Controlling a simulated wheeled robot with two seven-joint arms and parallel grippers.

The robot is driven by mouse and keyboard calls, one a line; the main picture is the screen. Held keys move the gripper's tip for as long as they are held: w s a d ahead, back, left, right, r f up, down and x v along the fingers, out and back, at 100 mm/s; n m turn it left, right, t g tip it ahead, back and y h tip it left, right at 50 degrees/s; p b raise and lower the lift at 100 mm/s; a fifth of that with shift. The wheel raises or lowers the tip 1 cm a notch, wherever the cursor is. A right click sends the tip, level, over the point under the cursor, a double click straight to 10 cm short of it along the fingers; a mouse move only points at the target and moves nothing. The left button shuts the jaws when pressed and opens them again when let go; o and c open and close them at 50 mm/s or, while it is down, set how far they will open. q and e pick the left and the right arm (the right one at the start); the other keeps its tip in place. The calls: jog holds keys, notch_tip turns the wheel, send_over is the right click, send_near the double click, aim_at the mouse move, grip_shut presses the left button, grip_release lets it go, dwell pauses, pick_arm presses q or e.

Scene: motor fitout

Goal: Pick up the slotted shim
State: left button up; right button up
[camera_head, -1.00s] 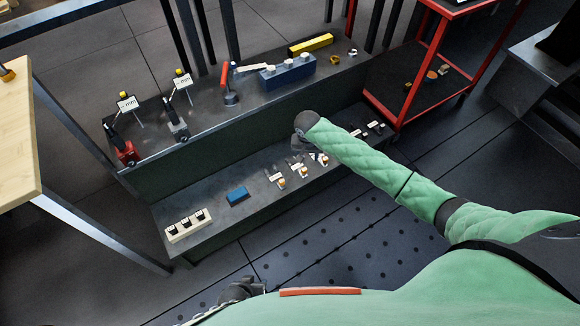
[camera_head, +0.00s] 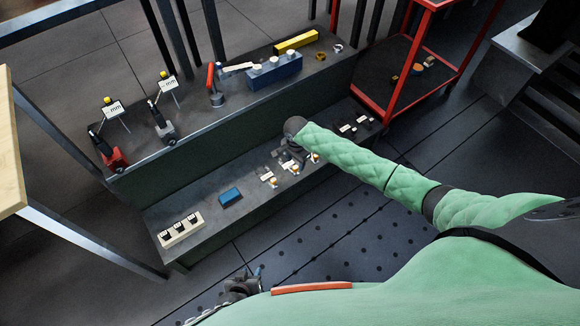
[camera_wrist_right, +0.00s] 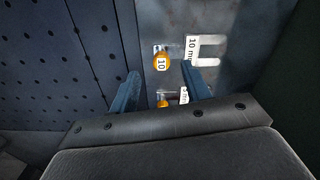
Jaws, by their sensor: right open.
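A slotted shim (camera_wrist_right: 212,50), a pale U-shaped plate with a white "10 mm" label, lies on the lower shelf in the right wrist view. An orange-topped piece (camera_wrist_right: 162,62) marked 10 is beside it. A second labelled plate (camera_wrist_right: 183,96) is partly hidden by my gripper. My right gripper (camera_wrist_right: 164,82) is open, with two blue fingers apart over the shelf and the shim ahead of the right-hand finger. In the head view my right gripper (camera_head: 291,158) is over the row of small labelled pieces (camera_head: 268,178). My left gripper (camera_head: 241,287) is low, its jaws unclear.
The lower shelf (camera_head: 215,215) also holds a blue block (camera_head: 230,196) and a cream holder (camera_head: 180,229). The upper shelf has a blue block with white knobs (camera_head: 275,72) and a yellow bar (camera_head: 296,41). A red-framed cart (camera_head: 414,55) stands at right.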

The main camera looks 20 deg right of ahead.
aim_at(296, 167)
jog(key=f, duration=0.2)
jog(key=f+b, duration=0.1)
jog(key=f, duration=0.1)
jog(key=shift+w+d+f, duration=0.1)
jog(key=shift+w+f, duration=0.1)
jog(key=shift+f, duration=0.05)
jog(key=shift+c, duration=0.2)
grip_shut()
jog(key=shift+r, duration=0.1)
